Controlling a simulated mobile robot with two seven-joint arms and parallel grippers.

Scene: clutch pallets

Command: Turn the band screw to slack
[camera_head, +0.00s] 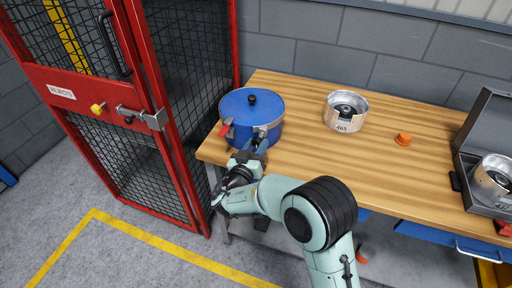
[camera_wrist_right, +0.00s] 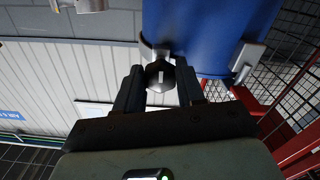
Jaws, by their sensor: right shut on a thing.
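A blue drum (camera_head: 240,112) with a blue lid and a black knob on top stands at the left end of the wooden bench. Its blue wall fills the upper middle of the right wrist view (camera_wrist_right: 200,30). The band screw (camera_wrist_right: 160,73) shows as a dark, faceted knob with a pale mark, against the drum's side. My right gripper (camera_wrist_right: 160,88) has a finger on each side of this knob and is shut on it. In the head view the right gripper (camera_head: 261,143) is at the drum's front right side, and the screw is mostly hidden. My left gripper is not in view.
A silver housing (camera_head: 346,112) and an orange cap (camera_head: 403,139) stand on the bench (camera_head: 310,150). An open grey case (camera_head: 467,155) with a metal part lies at the right. A red mesh cage (camera_head: 186,100) stands close left of the drum.

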